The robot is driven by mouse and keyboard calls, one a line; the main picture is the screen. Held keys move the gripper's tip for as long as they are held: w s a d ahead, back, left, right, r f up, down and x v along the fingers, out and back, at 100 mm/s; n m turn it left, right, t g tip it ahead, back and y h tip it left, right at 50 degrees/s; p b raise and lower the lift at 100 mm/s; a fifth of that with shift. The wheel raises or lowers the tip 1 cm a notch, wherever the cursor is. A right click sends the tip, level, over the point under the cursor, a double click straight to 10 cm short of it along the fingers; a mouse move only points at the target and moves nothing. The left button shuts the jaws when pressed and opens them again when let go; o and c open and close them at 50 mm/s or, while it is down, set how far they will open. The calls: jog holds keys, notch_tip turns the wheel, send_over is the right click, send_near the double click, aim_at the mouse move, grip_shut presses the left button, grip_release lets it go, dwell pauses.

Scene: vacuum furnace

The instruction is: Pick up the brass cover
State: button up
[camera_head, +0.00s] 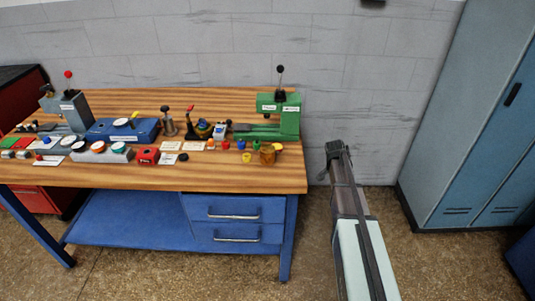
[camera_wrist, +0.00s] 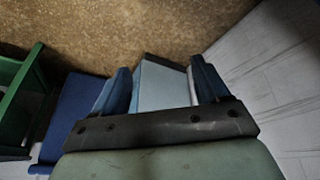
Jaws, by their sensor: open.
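A small brown-gold, round piece (camera_head: 267,154) stands near the front right corner of the workbench top. It looks like the brass cover, but it is too small to be sure. My gripper (camera_wrist: 162,78) shows in the wrist view with its two fingers apart. Nothing is visibly held between them. In the head view my arm reaches up from the lower right, and its dark end is right of the bench, apart from the brown-gold piece. The fingers cannot be made out clearly there.
The wooden workbench (camera_head: 200,181) holds a green press (camera_head: 288,117), a grey press (camera_head: 73,112), a blue box (camera_head: 122,131), a red block (camera_head: 145,155) and several small coloured parts. Blue lockers (camera_head: 470,130) stand at the right. Floor between bench and lockers is clear except for my arm.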

aim_at(268, 148)
jog(key=a+r+m+y, duration=0.1)
jog(key=a+r+m, duration=0.1)
jog(key=a+r, duration=0.4)
jog(key=w+a+r+m, duration=0.1)
jog(key=a+r+m, duration=0.2)
jog(key=a+r, duration=0.4)
jog(key=w+a+r+m+g+y, duration=0.1)
jog(key=a+r+m, duration=0.2)
jog(key=a+r, duration=0.3)
jog(key=shift+w+a+r+y, duration=0.1)
jog(key=shift+a+r+y, duration=0.2)
jog(key=shift+a, duration=0.25)
jog(key=s+a+r+m+g+y, duration=0.1)
jog(key=s+a+r+m, duration=0.3)
jog(key=a+r, duration=0.55)
jog(key=shift+w+a+f, duration=0.1)
jog(key=shift+a+f, duration=0.1)
jog(key=shift+f, duration=3.4)
jog(key=shift+w+a+f, duration=0.1)
jog(key=shift+a+f, duration=0.05)
jog(key=shift+f, duration=3.45)
jog(key=shift+c, duration=0.3)
